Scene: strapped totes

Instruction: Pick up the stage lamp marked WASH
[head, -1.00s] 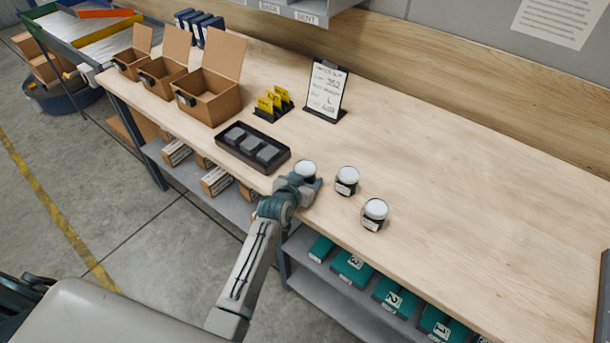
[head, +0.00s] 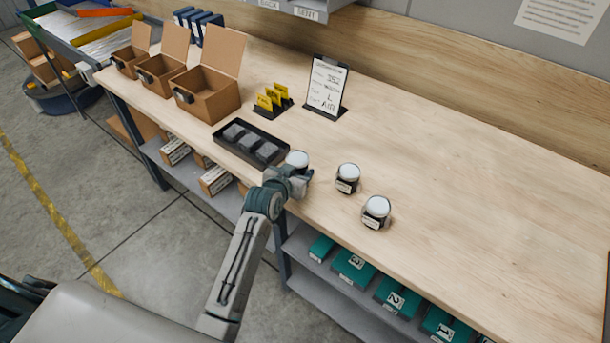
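Three small round lamps with white tops and dark bodies are at the front edge area of the bench. The left lamp (head: 297,158) is at my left gripper (head: 294,176), which appears shut on it; the fingers partly hide its body, and I cannot tell how high it is above the bench. The middle lamp (head: 348,174) and the right lamp (head: 376,209) stand upright on the wood, apart from the gripper. Their labels are too small to read, and the left lamp's label is hidden, so I cannot tell which is marked WASH. My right gripper is not in view.
A black tray (head: 224,142) with three dark compartments lies just left of the gripper. Behind it stand yellow cards (head: 271,98) and a clipboard sign (head: 326,87). Open cardboard boxes (head: 208,97) stand at the left. The bench (head: 480,190) is clear to the right.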

